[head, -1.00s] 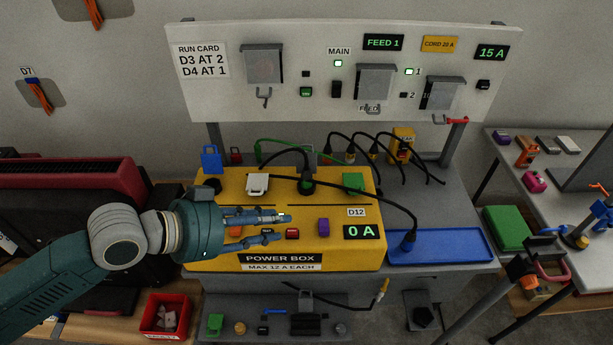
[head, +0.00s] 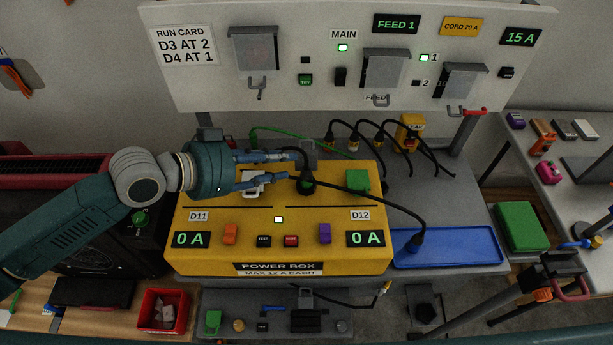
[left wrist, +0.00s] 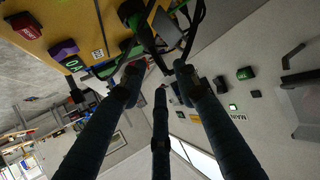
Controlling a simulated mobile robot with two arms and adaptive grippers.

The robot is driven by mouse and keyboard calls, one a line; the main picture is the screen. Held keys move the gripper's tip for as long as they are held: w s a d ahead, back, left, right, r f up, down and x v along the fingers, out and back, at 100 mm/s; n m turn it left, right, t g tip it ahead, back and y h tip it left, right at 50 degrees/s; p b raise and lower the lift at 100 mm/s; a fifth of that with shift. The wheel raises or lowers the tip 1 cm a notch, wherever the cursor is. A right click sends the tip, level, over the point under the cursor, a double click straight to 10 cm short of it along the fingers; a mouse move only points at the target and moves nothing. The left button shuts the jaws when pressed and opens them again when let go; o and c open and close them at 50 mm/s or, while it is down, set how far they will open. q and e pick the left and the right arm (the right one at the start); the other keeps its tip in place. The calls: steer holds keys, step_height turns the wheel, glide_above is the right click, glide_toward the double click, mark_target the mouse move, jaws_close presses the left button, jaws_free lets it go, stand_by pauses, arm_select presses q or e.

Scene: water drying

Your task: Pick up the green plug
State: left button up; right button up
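A dark plug with a green band (head: 307,187) stands upright in the top of the yellow power box (head: 290,222), with a black cable running from it. My left gripper (head: 294,167) is over the back of the box, its fingers spread and pointing right, with the tips close to the plug's left and upper side. Whether they touch it is unclear. In the left wrist view the open fingers (left wrist: 158,75) show nothing clearly between them, and dark plug and cable shapes lie just beyond the tips.
A green block (head: 358,181) sits on the box to the right of the plug. A white clip-like piece (head: 256,186) lies just below my fingers. A blue tray (head: 447,248) holds another dark plug (head: 416,242). Several black cables hang behind; the panel stands above.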

mark_target(306, 161)
arm_select(q)
steer(key=p+x, duration=0.2)
steer(key=x, duration=0.3)
steer(key=shift+s+d, duration=0.15)
steer(key=shift+s, duration=0.05)
steer(key=shift+w+d+f, duration=0.25)
steer(key=shift+d+f, duration=0.05)
jaws_close()
